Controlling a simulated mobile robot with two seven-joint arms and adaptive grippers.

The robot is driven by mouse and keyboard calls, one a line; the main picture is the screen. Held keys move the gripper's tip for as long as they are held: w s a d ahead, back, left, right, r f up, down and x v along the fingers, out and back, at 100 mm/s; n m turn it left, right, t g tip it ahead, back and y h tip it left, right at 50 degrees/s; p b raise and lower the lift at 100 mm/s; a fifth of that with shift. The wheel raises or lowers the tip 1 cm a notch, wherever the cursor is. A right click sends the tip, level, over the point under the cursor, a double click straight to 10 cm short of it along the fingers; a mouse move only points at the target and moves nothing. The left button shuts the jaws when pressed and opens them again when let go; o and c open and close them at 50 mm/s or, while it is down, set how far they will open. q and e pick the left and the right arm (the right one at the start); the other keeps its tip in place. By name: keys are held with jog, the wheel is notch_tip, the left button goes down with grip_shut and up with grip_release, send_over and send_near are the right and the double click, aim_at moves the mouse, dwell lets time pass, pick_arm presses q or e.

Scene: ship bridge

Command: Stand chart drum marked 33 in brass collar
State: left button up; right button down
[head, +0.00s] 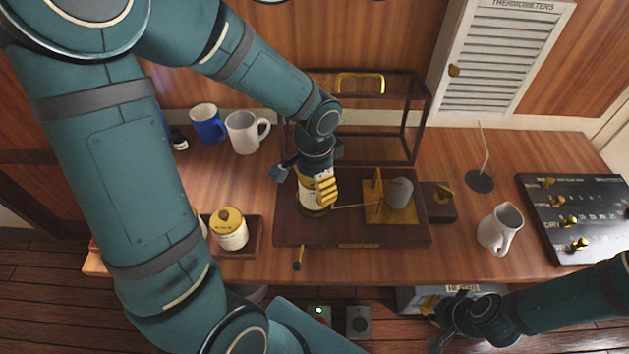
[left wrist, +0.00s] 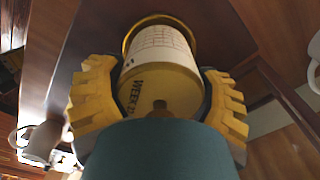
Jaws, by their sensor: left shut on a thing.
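My left gripper (head: 322,186) is shut on a cream chart drum (head: 308,197) with a yellow-brass end. The drum is upright over the brass collar (head: 314,212) on the dark wooden base. In the left wrist view the fingers (left wrist: 158,105) grip both sides of the drum (left wrist: 160,75); its end reads "WEEK…" and its far end lies within the outline of the brass ring (left wrist: 128,42). Whether it is fully seated, I cannot tell. The number 33 is not legible. My right gripper (head: 440,318) is low at the right, by the table's front; its finger opening is unclear.
Another yellow-topped drum (head: 231,232) stands in a wooden rack (head: 255,246) at left. A pen arm and grey cylinder (head: 400,193) are right of the collar. A frame (head: 416,130) stands behind. Mugs (head: 243,132), a white jug (head: 500,228) and a control panel (head: 580,215) surround.

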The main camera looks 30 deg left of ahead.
pick_arm(q)
jog(key=shift+f, duration=0.35)
jog(key=o, duration=1.2)
notch_tip(320, 180, up, 6)
jog(key=p, duration=0.4)
jog(key=shift+r+p, duration=0.1)
jog(key=shift+p, duration=0.2)
jog(key=shift+r+p, duration=2)
jog(key=shift+r, duration=0.5)
jog(key=shift+f, duration=0.1)
